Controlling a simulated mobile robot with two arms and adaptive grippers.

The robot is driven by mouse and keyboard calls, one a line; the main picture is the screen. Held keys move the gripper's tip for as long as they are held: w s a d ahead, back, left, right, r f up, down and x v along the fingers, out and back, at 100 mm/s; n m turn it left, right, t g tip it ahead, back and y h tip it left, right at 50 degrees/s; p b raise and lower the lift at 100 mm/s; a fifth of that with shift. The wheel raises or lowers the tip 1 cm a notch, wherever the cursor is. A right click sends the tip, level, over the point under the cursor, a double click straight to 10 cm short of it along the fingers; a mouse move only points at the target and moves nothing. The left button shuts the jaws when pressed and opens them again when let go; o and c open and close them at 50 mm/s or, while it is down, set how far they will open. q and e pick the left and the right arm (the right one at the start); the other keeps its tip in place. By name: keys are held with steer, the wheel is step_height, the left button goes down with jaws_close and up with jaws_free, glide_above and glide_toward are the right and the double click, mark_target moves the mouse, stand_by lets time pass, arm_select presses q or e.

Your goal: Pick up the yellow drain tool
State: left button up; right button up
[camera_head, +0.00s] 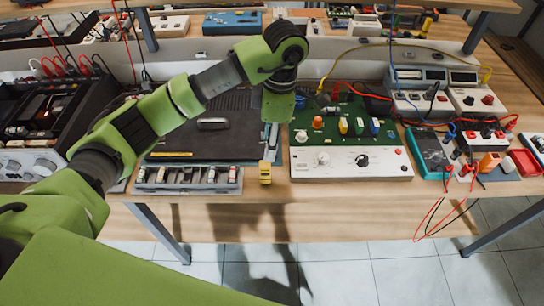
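A small yellow piece (265,173), which looks like the yellow drain tool, is at the front edge of the workbench, between the row of small components and the white-fronted panel. My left arm comes in from the left and bends down over the bench. My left gripper (270,148) points down just behind and above the yellow piece. Its fingers are small and mostly hidden below the green wrist, so I cannot tell whether they touch the piece or how wide they are. My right gripper is not in view.
A green circuit board with a white-fronted control panel (352,165) stands close to the right. A dark flat case (205,128) and a component tray (188,180) lie to the left. A teal multimeter (428,153) and loose red and black leads are further right. Floor tiles show below the bench.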

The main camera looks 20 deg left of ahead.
mark_target(263, 174)
arm_select(q)
steer(key=shift+w+a+f, duration=0.1)
steer(key=shift+a+f, duration=0.2)
steer(key=shift+f, duration=0.05)
steer(key=f, duration=0.2)
steer(key=f+p, duration=0.1)
steer(key=s+f, duration=0.1)
steer(key=f, duration=0.1)
steer(key=shift+a+f+p, duration=0.35)
steer(key=f, duration=0.1)
steer(key=f+p, duration=0.1)
steer(key=shift+s+f, duration=0.25)
steer(key=shift+f, duration=0.05)
step_height(263, 174, down, 2)
steer(key=shift+s+a+f+p, duration=0.15)
steer(key=shift+f+p, duration=0.1)
steer(key=shift+p, duration=0.5)
steer(key=shift+f, duration=0.65)
steer(key=c, duration=1)
jaws_close()
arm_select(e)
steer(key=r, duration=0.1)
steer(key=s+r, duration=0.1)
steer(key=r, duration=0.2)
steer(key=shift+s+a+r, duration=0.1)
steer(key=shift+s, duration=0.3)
